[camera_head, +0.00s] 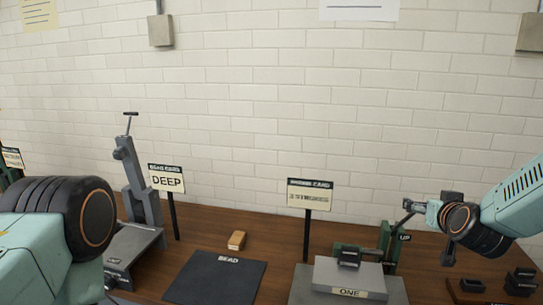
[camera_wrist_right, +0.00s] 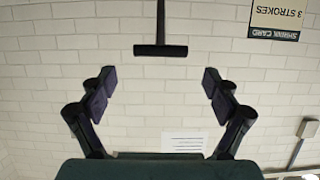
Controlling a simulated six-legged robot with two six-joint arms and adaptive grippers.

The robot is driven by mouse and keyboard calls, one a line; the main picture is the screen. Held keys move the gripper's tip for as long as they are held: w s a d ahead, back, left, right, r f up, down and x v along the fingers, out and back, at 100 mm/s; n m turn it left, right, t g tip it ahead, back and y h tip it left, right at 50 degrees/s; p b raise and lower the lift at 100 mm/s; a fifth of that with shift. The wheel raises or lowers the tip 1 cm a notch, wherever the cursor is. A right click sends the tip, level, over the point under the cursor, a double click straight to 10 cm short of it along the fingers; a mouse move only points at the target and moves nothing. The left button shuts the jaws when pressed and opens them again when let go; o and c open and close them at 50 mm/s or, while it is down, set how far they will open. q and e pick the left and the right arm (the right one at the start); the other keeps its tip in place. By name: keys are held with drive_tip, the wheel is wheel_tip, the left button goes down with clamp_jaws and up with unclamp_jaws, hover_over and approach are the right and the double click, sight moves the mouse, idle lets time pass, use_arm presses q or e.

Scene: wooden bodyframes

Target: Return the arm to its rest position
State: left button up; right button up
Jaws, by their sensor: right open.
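My right gripper (camera_head: 448,228) is above the right part of the bench, in front of the wall. In the wrist view its two dark fingers (camera_wrist_right: 160,92) are spread apart with nothing between them. A dark T-shaped handle (camera_wrist_right: 160,50) stands beyond the fingertips there, apart from them. In the head view a green machine (camera_head: 387,243) with an UP plate stands left of the gripper. My left arm (camera_head: 60,225) fills the lower left; its gripper is out of the picture.
The wooden bench (camera_head: 270,262) carries a black BEAD mat (camera_head: 215,278), a small wooden block (camera_head: 236,240) and a grey ONE block (camera_head: 350,279). A grey machine (camera_head: 140,180) stands left. Dark parts (camera_head: 521,282) lie right.

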drive_tip(key=shift+x, duration=3.2)
drive_tip(key=shift+s+a, duration=0.1)
